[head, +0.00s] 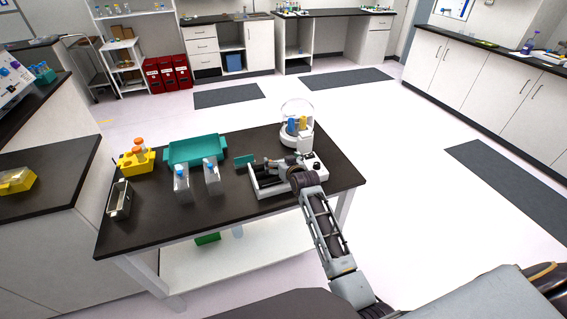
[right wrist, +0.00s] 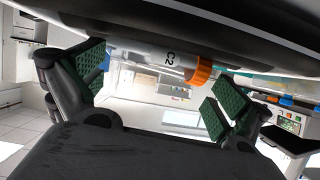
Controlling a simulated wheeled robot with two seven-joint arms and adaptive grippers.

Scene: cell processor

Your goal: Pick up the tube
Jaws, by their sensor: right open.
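A clear tube (right wrist: 160,58) with an orange cap (right wrist: 199,71) and the mark C2 shows in the right wrist view. It lies across the space between the green-padded fingers of my right gripper (right wrist: 155,88), which is open. Whether the pads touch the tube cannot be told. In the head view my right gripper (head: 277,168) is over the white processor (head: 308,164) on the dark table, and this tube cannot be made out there. My left gripper is not in view.
On the table (head: 210,225) stand a yellow rack (head: 135,162) with orange-capped tubes, a teal tray (head: 197,149), two clear blue-capped bottles (head: 182,184) and a small metal box (head: 119,200). A clear dome (head: 297,112) rises behind the processor. The table's front is clear.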

